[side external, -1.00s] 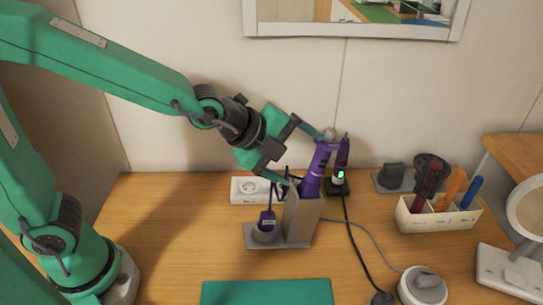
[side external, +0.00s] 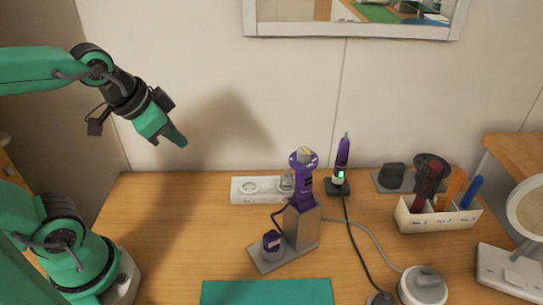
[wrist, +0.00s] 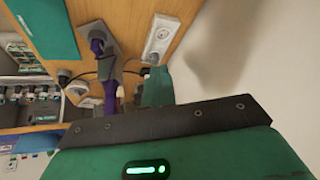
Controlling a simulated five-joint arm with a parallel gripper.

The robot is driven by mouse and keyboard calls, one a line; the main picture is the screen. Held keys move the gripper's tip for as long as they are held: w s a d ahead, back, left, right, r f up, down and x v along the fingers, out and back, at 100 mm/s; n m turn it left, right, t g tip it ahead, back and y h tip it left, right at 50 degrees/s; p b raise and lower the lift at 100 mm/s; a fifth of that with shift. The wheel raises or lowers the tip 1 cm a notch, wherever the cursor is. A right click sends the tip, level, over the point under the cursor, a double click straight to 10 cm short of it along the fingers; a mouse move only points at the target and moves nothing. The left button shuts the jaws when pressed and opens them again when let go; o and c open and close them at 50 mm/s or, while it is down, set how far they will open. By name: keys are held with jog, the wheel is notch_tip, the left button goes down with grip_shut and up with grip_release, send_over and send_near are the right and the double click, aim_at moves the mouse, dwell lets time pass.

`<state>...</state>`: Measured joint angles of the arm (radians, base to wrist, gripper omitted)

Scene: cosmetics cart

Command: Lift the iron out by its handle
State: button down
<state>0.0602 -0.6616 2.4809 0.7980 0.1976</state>
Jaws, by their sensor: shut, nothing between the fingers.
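A purple iron (side external: 304,180) stands handle up in a grey holder (side external: 299,228), leaning slightly. A small purple part with a cord (side external: 271,242) sits on the holder's base plate, left of the upright sleeve. A second slim purple tool (side external: 342,155) stands on a dark base with a green-lit display behind and to the right. My gripper (side external: 180,141) is up in the air on the left, well away from the iron, shut and empty. In the wrist view a teal finger (wrist: 157,88) shows, with purple parts beyond it; which tool each belongs to is hard to tell.
A white power strip (side external: 252,189) lies behind the holder. A white organizer (side external: 437,215) with several tools stands on the right. A grey round device (side external: 424,286) and cords lie at the front right. A green mat (side external: 267,292) lies in front. The table's left part is clear.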

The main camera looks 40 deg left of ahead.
jog(key=s+n, duration=0.1)
jog(key=a+n, duration=0.1)
jog(key=s+n, duration=0.1)
jog(key=shift+s+a+r, duration=0.1)
jog(key=shift+s+a, duration=0.15)
jog(key=shift+s, duration=0.1)
jog(key=c, duration=0.9)
grip_release()
